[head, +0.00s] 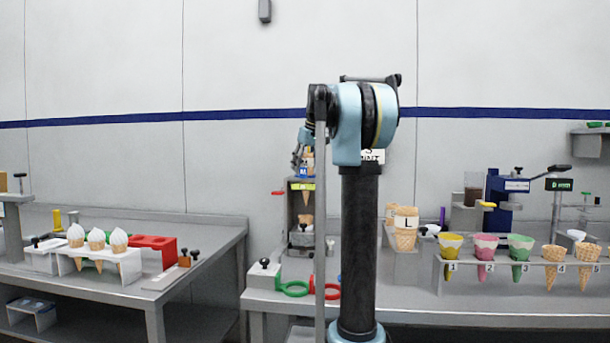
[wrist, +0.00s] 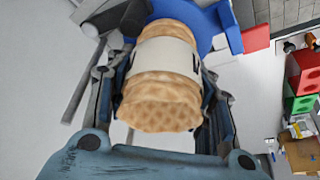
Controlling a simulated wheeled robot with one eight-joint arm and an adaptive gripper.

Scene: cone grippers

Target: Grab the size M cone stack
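In the wrist view, a waffle cone stack (wrist: 160,103) with a white paper band lies between the two fingers of my gripper (wrist: 165,85). Dark marks show at both edges of the band, but the size letter cannot be read. A finger runs close along each side of the stack; whether both press on it is unclear. In the head view my arm hides most of the gripper, which is near a dispenser (head: 303,237) with a blue tag that seems to read M. A cone stack marked L (head: 405,229) stands to the right of my arm.
A rack (head: 520,272) of numbered cones stands on the right counter. A left table (head: 200,232) holds three filled cones (head: 97,238) and a red holder. Blue (wrist: 212,25) and red parts sit just beyond the stack.

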